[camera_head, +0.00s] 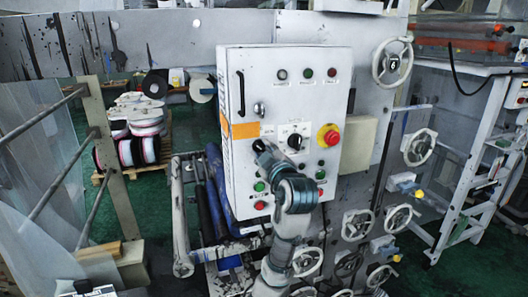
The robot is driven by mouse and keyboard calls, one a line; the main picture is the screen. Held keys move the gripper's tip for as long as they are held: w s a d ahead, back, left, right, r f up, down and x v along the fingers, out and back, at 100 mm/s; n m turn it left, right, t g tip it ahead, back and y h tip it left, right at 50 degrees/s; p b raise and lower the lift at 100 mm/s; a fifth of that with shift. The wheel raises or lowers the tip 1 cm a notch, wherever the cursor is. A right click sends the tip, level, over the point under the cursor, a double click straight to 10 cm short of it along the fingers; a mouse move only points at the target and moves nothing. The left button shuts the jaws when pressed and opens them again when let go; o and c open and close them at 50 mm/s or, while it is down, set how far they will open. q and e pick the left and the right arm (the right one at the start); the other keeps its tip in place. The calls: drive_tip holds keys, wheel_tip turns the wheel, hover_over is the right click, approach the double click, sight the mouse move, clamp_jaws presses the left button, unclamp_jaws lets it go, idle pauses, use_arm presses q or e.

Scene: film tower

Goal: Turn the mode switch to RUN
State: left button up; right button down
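The mode switch (295,141) looks like a black rotary knob on a small white plate, on the front of a white control box. Its lettering is too small to read, so I cannot tell which position it points to. My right gripper is not in view.
A red emergency stop on yellow (328,136) sits right of the knob. Green and red buttons (260,187) lie below, partly behind my arm. A black handle (241,95) juts from the box's left edge. Handwheels (392,63) stand at the right. Rollers are at the left.

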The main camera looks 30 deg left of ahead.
use_arm(q)
clamp_jaws()
drive_tip(key=shift+m, duration=0.3)
drive_tip(key=m, duration=0.5)
drive_tip(key=shift+r, duration=0.1)
drive_tip(key=m+p, duration=0.1)
drive_tip(key=m, duration=0.4)
drive_tip(key=shift+s+r+m, duration=0.1)
drive_tip(key=shift+m, duration=0.3)
drive_tip(key=m+p, duration=0.1)
drive_tip(key=m, duration=0.2)
drive_tip(key=shift+m, duration=1.7)
